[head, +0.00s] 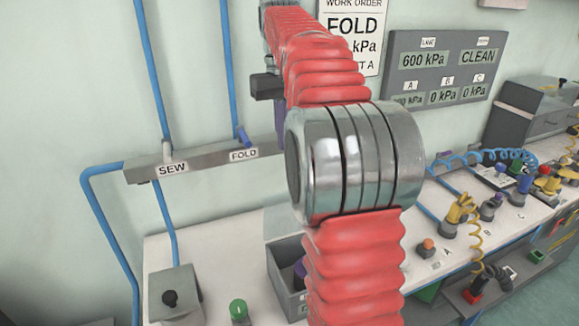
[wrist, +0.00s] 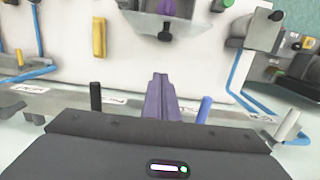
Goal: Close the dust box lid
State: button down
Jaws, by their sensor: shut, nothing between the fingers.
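No readable label marks the dust box, so I cannot tell for certain which container it is. An open grey bin (head: 283,285) stands on the bench, partly hidden by my arm, with something purple inside. A grey box with a black knob (head: 170,298) stands at the lower left. A larger grey box (head: 540,105) stands at the far right on the bench; its lid position is unclear.
A wall rail (head: 205,163) carries levers marked SEW and FOLD, with blue pipes (head: 150,70) around it. A gauge panel (head: 445,68) hangs on the wall. Several colored fittings and coiled hoses (head: 478,235) crowd the right bench. Bare bench shows at left.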

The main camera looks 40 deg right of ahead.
jog(key=s+a+f, duration=0.1)
jog(key=s+f, duration=0.3)
jog(key=f, duration=0.1)
jog(key=shift+f, duration=0.4)
jog(key=shift+s+a, duration=0.1)
dwell(0.4)
